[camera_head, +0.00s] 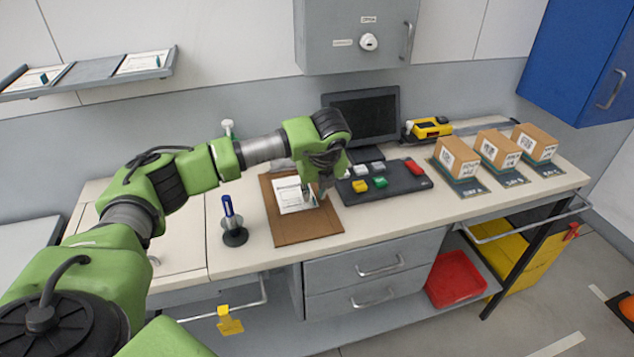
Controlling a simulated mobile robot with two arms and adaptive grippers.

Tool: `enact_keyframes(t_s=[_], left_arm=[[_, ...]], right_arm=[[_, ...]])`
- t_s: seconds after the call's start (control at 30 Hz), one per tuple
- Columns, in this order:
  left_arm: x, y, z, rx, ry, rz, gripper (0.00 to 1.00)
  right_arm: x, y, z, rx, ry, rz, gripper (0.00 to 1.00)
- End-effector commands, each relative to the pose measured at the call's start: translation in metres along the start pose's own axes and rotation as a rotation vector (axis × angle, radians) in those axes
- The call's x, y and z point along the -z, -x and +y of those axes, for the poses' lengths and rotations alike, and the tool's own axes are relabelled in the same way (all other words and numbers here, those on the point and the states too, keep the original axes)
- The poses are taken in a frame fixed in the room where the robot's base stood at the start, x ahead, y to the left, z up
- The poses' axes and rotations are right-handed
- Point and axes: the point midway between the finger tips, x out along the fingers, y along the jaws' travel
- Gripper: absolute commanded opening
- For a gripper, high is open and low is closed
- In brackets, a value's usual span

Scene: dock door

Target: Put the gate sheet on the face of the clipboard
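The brown clipboard (290,232) lies flat on the bench, left of the dark keypad. A white printed sheet (291,197) shows over the upper middle of the clipboard, with brown board bare below it. I cannot tell whether it lies flat on the board or is slightly raised. My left gripper (316,193) points down over the clipboard, at the sheet's right edge. Its fingers are small and partly dark, so I cannot tell whether they are open or shut on the sheet. The gripper hides the clipboard's upper right part. My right gripper is not in view.
A blue pen stands in a black holder (234,236) left of the clipboard. A keypad (400,182) with coloured blocks and a monitor (364,115) are to the right. Three boxes (458,157) stand further right. A wall rack (92,72) holds more sheets at left.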

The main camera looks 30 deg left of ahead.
Motion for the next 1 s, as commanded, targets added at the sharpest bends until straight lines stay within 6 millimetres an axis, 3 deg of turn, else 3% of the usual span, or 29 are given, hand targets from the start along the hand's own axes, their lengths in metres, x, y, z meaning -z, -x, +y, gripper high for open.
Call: enact_keyframes(t_s=[0.2,0.5,0.7,1.0], left_arm=[[0.001,0.043,-0.001,0.007,-0.001,-0.004,0.21],[0.001,0.096,-0.001,0.004,-0.001,-0.002,0.21],[0.001,0.108,0.000,0.001,-0.001,-0.001,0.21],[0.001,0.108,0.000,0.001,-0.001,-0.001,0.21]], right_arm=[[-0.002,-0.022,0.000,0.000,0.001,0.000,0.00],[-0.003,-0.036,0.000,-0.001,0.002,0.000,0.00],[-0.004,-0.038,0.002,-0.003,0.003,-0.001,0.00],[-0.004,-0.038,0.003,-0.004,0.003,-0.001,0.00]])
